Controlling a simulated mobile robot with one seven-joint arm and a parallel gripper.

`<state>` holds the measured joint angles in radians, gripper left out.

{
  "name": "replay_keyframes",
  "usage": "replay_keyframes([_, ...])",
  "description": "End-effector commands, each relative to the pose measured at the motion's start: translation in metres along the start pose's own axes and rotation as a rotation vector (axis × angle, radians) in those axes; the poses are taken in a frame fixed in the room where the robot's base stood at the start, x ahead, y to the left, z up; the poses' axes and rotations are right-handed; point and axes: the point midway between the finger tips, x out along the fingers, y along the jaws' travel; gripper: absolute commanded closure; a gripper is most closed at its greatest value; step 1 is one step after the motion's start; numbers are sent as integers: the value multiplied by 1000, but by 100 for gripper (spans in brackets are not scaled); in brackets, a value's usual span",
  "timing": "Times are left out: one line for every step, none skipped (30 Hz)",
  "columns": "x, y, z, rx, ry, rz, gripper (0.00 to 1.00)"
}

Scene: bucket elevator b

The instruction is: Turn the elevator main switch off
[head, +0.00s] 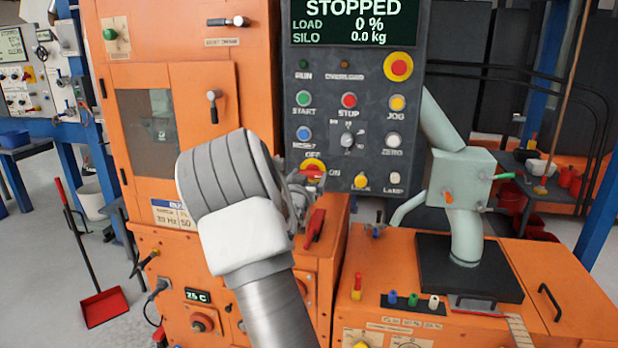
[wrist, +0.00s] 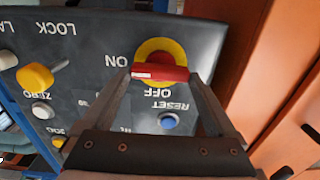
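The main switch has a red handle (wrist: 160,73) on a yellow disc (wrist: 159,48), with ON and OFF lettering beside it. In the wrist view the panel lettering is upside down and the handle lies roughly level, a white patch at its left end. My gripper (wrist: 161,76) is at the handle, its two fingers wide apart at the handle's two ends. I cannot tell whether they press on it. In the head view the switch (head: 313,167) is low on the dark control panel (head: 372,150). My gripper (head: 298,203) is mostly behind my wrist there.
A blue reset button (wrist: 168,122) is close to my fingers, and a yellow lock knob (wrist: 35,77) is to the left. The panel display (head: 352,22) reads STOPPED. An orange cabinet (head: 185,50) stands left of the panel. A red lever (head: 315,228) is just below my gripper.

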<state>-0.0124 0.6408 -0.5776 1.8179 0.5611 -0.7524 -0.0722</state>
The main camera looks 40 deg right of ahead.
Motion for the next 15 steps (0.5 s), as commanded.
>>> replay_keyframes([0, 0, 0, 0, 0, 0, 58])
replay_keyframes([0, 0, 0, 0, 0, 0, 63])
replay_keyframes([0, 0, 0, 0, 0, 0, 63])
replay_keyframes([0, 0, 0, 0, 0, 0, 63])
replay_keyframes([0, 0, 0, -1, 0, 0, 63])
replay_keyframes([0, 0, 0, -4, 0, 0, 63])
replay_keyframes([0, 0, 0, -7, 0, 0, 63])
replay_keyframes([0, 0, 0, -11, 0, 0, 63])
replay_keyframes([0, 0, 0, -19, 0, 0, 63])
replay_keyframes([0, 0, 0, -26, 0, 0, 63])
replay_keyframes([0, 0, 0, -36, 0, 1, 63])
replay_keyframes([0, 0, 0, -51, 0, 1, 63])
replay_keyframes([0, 0, 0, -64, 0, 1, 63])
replay_keyframes([0, 0, 0, -78, 0, 0, 63])
replay_keyframes([0, 0, 0, -101, -1, 0, 63])
